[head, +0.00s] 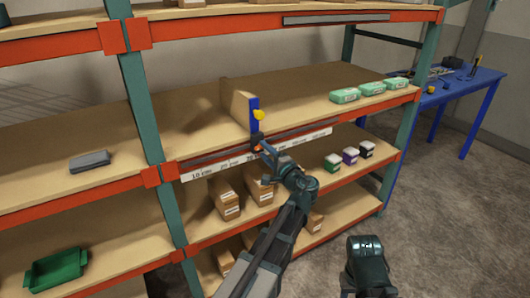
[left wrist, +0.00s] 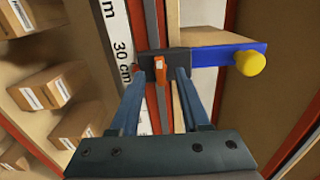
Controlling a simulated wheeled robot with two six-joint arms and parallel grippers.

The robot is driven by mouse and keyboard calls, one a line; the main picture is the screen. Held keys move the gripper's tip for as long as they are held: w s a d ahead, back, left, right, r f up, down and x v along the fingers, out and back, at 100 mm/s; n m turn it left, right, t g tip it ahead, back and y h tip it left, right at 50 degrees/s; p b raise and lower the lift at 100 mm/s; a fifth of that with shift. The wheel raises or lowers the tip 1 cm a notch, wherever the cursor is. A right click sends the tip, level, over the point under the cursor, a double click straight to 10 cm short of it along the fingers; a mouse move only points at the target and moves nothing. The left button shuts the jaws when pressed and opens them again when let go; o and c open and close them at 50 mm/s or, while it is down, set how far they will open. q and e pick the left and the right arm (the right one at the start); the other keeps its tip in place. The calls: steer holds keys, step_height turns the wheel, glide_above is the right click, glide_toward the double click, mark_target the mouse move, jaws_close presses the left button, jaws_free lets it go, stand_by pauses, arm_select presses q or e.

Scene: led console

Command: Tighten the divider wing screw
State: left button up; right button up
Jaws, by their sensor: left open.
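The divider (head: 237,105) is an upright wooden board on the middle shelf, with a blue front strip (head: 253,112) and a yellow knob (head: 259,115). In the left wrist view the blue strip (left wrist: 205,55) and knob (left wrist: 250,63) are right of a dark clamp (left wrist: 178,58) on the shelf's front rail. The orange wing screw (left wrist: 160,67) sits on the clamp, close to the label's "30 cm" mark. My left gripper (left wrist: 165,82) is open, its two fingers either side of the wing screw; contact cannot be told. My right gripper's fingers are not visible.
A white scale label (head: 235,161) runs along the middle shelf's front. A grey case (head: 90,160) and green boxes (head: 345,95) lie on that shelf. Cardboard boxes (head: 224,198) stand below. A blue table (head: 460,84) is at the right, with open floor before it.

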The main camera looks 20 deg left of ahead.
arm_select(q)
steer(key=v, duration=1.3)
steer(key=shift+s+d, duration=0.15)
steer(key=shift+s, duration=0.05)
steer(key=s+a+f+n+g+h, duration=0.25)
steer(key=s+f+g+h, duration=0.2)
steer(key=f, duration=0.45)
steer(key=s+a+f+n+g+h, duration=0.1)
steer(key=s+f+n+g+h, duration=0.3)
steer(key=f, duration=0.5)
steer(key=s+d+f+m+g+h, duration=0.1)
steer(key=s+d+f+h, duration=0.1)
steer(key=s+d, duration=0.55)
steer(key=s+d+f+m+g+h, duration=0.2)
steer(key=s+d+h, duration=0.15)
steer(key=d, duration=0.65)
step_height(320, 180, up, 14)
steer(key=p, duration=1.3)
steer(key=shift+a+f+y, duration=0.15)
steer(key=shift+f+y, duration=0.1)
steer(key=shift+y, duration=0.15)
